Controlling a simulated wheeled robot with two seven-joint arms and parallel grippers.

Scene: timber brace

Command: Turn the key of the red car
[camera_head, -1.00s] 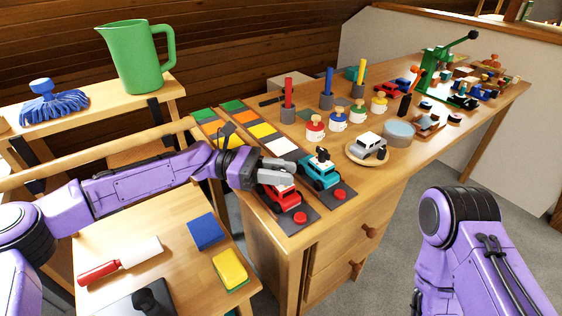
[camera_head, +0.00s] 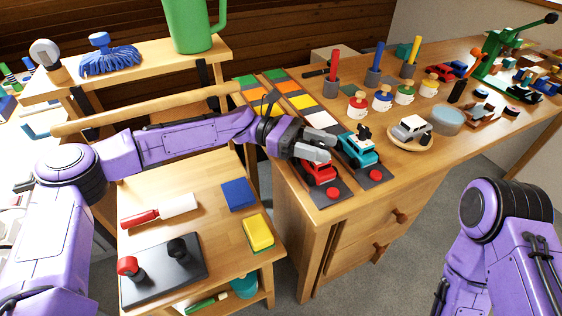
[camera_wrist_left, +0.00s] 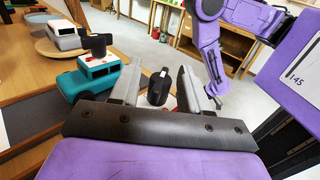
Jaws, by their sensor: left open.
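The red car (camera_head: 319,171) stands at the near end of a dark strip, in front of a red button (camera_head: 333,193). My left gripper (camera_head: 322,149) is over the car's top from the left, with open jaws. In the left wrist view, a black key (camera_wrist_left: 158,89) stands between the two fingers of my gripper (camera_wrist_left: 158,86), with gaps visible on both sides. There the car body is mostly hidden below the gripper. A teal car (camera_head: 360,150) with a black key on top stands beside the red one, and also shows in the wrist view (camera_wrist_left: 98,76).
A grey car (camera_head: 411,128) sits on a round wooden plate. Coloured tiles (camera_head: 290,102) line the strips behind the cars. Several knobbed pots (camera_head: 381,101) stand further right. My right arm is at the right, its gripper out of sight.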

